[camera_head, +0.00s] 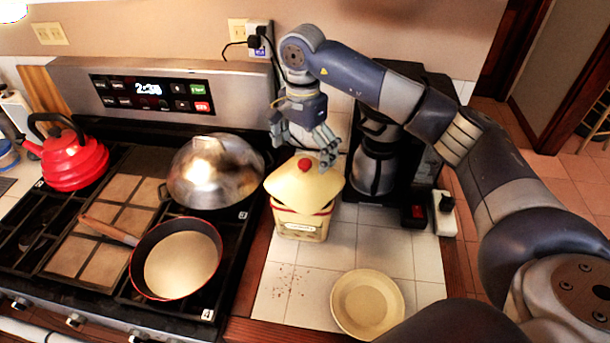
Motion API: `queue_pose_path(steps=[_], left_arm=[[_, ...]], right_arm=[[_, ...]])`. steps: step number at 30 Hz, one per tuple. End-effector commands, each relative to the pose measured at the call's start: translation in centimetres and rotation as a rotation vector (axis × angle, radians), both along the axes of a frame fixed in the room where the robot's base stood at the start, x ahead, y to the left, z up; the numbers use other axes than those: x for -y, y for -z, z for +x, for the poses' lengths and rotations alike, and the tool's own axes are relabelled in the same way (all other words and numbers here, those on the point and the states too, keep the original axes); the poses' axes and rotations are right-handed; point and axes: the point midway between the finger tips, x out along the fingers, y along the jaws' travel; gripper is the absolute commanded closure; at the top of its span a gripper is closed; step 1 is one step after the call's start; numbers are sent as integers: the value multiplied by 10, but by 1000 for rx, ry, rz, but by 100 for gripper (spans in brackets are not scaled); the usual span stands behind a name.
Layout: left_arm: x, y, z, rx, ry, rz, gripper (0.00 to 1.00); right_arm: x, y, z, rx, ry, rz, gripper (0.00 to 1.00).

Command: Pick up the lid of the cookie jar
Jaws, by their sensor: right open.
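The cookie jar (299,227) stands upright on the white tiled counter, to the right of the stove. It is cream with a red band and a small label. Its cream lid (302,186) with a red knob (305,164) sits on top, slightly askew, with a dark gap showing under its front edge. My right gripper (308,150) is open and empty, pointing down just above and behind the knob. I cannot tell whether a finger touches the lid. My left gripper is not in view.
A coffee maker (374,167) stands close on the jar's right. A domed pan (213,170) is on the stove to its left, with a red-rimmed pan (181,263) and red kettle (73,158). A plate (367,304) lies in front.

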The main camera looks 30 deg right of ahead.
Motion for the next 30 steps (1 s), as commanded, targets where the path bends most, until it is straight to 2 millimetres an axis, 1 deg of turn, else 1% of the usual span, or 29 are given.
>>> queue_pose_path(steps=[5, 8, 9, 12, 14, 20, 21, 26, 27, 29, 30], left_arm=[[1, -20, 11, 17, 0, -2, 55], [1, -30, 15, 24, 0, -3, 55], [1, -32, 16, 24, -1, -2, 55], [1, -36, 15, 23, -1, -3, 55], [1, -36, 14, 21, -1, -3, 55], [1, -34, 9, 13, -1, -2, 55], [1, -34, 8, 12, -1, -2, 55], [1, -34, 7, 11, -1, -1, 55], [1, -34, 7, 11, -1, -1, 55], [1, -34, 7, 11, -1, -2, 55], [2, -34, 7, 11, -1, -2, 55]], right_arm=[[2, 15, -2, -5, 1, 0, 0], [4, 27, -3, -4, 2, -1, 0], [4, 34, -3, -5, 2, 0, 0], [3, 45, -3, -3, 0, 0, 0], [3, 49, -2, -1, 0, 1, 0], [3, 52, -2, 0, 0, 0, 0], [3, 52, -2, 0, 0, 0, 2], [3, 51, -2, 0, 0, 0, 39], [3, 51, -2, 0, 0, 0, 48], [3, 52, -2, 0, 0, 0, 61], [3, 52, -2, -1, 0, 0, 70]])
